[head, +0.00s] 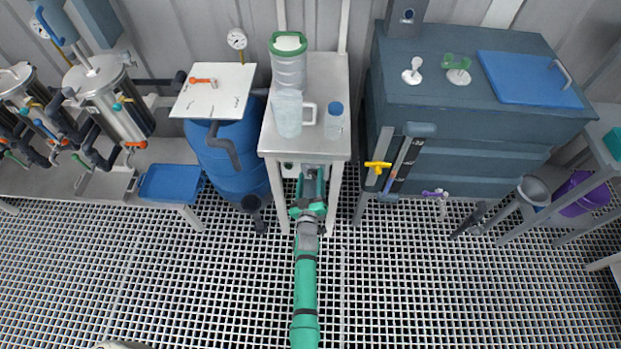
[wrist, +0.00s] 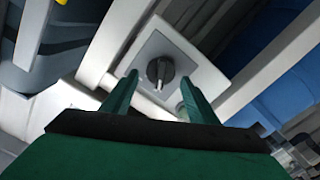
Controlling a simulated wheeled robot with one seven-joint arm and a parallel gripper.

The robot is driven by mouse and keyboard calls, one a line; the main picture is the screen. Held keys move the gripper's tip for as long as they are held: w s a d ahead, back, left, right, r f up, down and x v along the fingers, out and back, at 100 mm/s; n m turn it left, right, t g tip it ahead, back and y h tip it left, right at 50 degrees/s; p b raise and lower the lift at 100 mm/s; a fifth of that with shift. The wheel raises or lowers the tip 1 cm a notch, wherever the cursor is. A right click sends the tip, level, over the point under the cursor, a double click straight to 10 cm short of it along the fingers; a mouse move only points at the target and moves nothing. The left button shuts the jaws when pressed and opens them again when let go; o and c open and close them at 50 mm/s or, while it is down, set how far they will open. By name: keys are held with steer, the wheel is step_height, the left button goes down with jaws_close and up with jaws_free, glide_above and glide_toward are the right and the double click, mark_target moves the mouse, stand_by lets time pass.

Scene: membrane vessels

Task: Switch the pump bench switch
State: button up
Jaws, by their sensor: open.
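The pump bench switch (wrist: 160,72) is a dark rotary knob on a pale square plate (wrist: 188,58), seen in the wrist view. My gripper (wrist: 158,92) is open, with its two green fingers to either side of the knob in the picture. I cannot tell whether the fingertips touch it. In the head view my gripper (head: 311,184) reaches under the front edge of the metal bench (head: 325,140). The switch is hidden there behind my gripper and arm.
A lidded container (head: 289,70), a clear pitcher (head: 288,113) and a blue-lidded jar (head: 334,122) stand on the bench. A blue barrel (head: 230,150) is at left, a dark blue cabinet (head: 450,125) at right. The grated floor in front (head: 420,290) is clear.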

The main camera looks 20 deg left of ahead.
steer(key=c, duration=1)
steer(key=shift+c, duration=0.2)
steer(key=shift+d+m, duration=0.1)
steer(key=shift+m, duration=0.3)
steer(key=m, duration=0.5)
steer(key=shift+w+d+r+m, duration=0.1)
steer(key=shift+d+r+m, duration=0.05)
steer(key=shift+d+m, duration=0.15)
steer(key=m, duration=0.3)
steer(key=shift+w+d, duration=0.1)
steer(key=shift+d, duration=0.1)
steer(key=shift+m, duration=1.2)
